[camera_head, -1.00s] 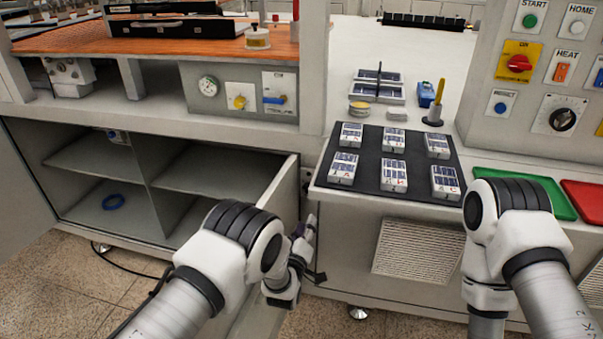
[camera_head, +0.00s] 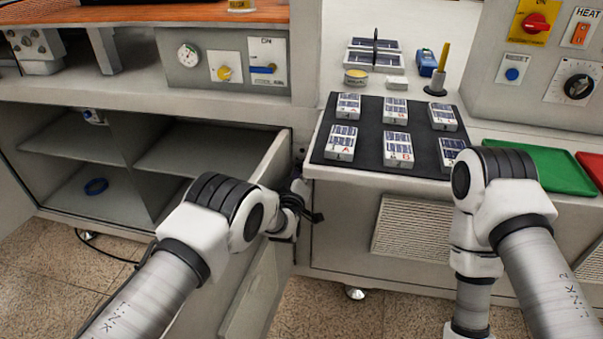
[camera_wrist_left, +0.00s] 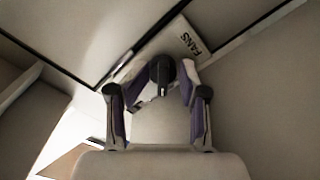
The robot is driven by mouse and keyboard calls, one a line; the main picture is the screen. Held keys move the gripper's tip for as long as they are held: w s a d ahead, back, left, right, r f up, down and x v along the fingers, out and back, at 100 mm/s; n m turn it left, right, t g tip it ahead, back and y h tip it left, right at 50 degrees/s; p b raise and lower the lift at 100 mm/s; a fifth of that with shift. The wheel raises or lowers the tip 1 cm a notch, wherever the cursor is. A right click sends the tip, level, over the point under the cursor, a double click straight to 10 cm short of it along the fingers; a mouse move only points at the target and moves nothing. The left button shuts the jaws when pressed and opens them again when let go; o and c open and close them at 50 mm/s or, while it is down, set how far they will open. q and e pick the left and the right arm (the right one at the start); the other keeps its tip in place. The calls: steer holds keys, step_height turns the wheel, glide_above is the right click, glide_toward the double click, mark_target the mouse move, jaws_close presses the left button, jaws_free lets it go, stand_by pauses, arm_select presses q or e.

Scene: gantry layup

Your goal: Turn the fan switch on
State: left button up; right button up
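The fan switch (camera_wrist_left: 161,70) is a black round knob with a bar across it, beside a pale plate marked FANS (camera_wrist_left: 188,42) in the left wrist view. My left gripper (camera_wrist_left: 163,78) is open, with its purple-padded fingers on either side of the switch. A gap seems to show between the pads and the knob; contact cannot be told. In the head view my left gripper (camera_head: 299,196) is at the narrow front post right of the open cabinet, where my arm and the door partly hide it and the switch cannot be made out. My right gripper is outside the view.
An open cabinet door (camera_head: 262,250) stands close to my left arm. A black mat (camera_head: 370,148) with several labelled packs lies on the ledge above right. A green tray (camera_head: 548,167) and a control panel (camera_head: 530,75) are farther right.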

arm_select(q)
steer(key=shift+a, duration=0.15)
jaws_close()
